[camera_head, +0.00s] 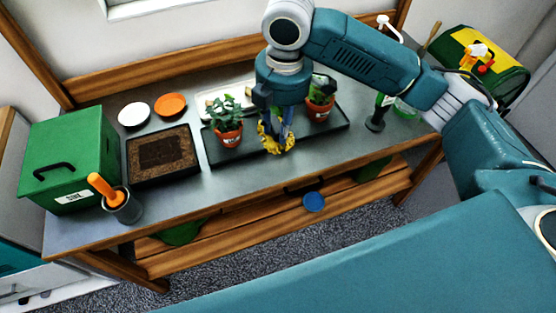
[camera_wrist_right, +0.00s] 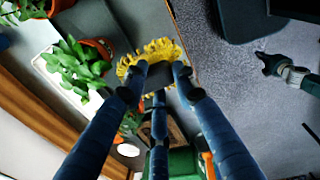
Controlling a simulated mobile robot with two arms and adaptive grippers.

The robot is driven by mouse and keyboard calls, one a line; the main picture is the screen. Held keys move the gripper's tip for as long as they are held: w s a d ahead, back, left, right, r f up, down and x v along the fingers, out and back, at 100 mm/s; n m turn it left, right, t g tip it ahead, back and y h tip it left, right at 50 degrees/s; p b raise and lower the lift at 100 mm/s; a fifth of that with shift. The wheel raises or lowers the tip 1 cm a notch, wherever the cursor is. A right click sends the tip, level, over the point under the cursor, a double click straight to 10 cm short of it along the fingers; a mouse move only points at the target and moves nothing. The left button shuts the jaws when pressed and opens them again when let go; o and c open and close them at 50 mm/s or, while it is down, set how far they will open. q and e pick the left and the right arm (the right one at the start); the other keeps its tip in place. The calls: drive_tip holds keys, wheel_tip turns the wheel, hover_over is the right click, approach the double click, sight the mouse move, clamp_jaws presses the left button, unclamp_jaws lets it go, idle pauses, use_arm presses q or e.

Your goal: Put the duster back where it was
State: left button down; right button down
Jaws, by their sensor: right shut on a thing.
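The duster (camera_head: 272,140) has a yellow, fluffy head. My right gripper (camera_head: 276,118) is shut on it above the front part of the dark tray with the potted plants. In the right wrist view the yellow head (camera_wrist_right: 162,48) spreads beyond the fingers of my right gripper (camera_wrist_right: 160,76), with a dark part between them. I cannot tell whether the duster touches the tray. In the right wrist view, what looks like my left gripper (camera_wrist_right: 275,66) hangs over the floor, away from the table; its jaws are too small to read. The head view does not show it.
Potted plants (camera_head: 228,138) (camera_head: 319,108) stand on a dark tray (camera_head: 219,158) on either side of my right gripper. A soil tray (camera_head: 135,181), green box (camera_head: 65,150) and grey cup (camera_head: 125,210) are left. A dark stand (camera_head: 376,124) is right.

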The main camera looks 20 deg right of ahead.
wheel_tip(320, 180, down, 14)
drive_tip(key=shift+f+p, duration=0.15)
drive_tip(key=shift+p, duration=0.75)
drive_tip(key=c, duration=1.4)
unclamp_jaws()
drive_tip(key=shift+f, duration=0.15)
drive_tip(key=r, duration=0.4)
drive_tip(key=r+b, duration=0.1)
drive_tip(key=r, duration=0.3)
drive_tip(key=s+r+b, duration=0.1)
drive_tip(key=r, duration=0.3)
drive_tip(key=shift+d+r, duration=0.15)
drive_tip(key=shift+s, duration=0.1)
